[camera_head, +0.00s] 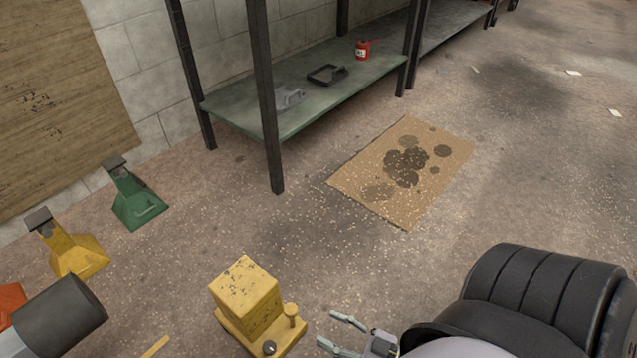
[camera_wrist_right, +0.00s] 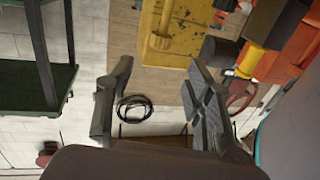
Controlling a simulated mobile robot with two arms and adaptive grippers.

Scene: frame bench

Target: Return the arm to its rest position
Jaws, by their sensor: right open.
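My right gripper (camera_head: 330,329) shows at the bottom of the head view, to the right of a yellow bottle jack (camera_head: 247,290). Its fingers are apart, with nothing between them. In the right wrist view its two dark fingers (camera_wrist_right: 158,98) stand wide apart and empty. My right arm fills the lower right corner of the head view. My left gripper is not in view.
A yellow jack stand (camera_head: 72,252) and a green one (camera_head: 136,200) stand at the left. A bench's lower shelf (camera_head: 300,98) holds a tray (camera_head: 327,75) and a red can (camera_head: 362,50). Stained cardboard (camera_head: 350,183) lies on open floor. A black coil (camera_wrist_right: 133,109) shows behind the fingers.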

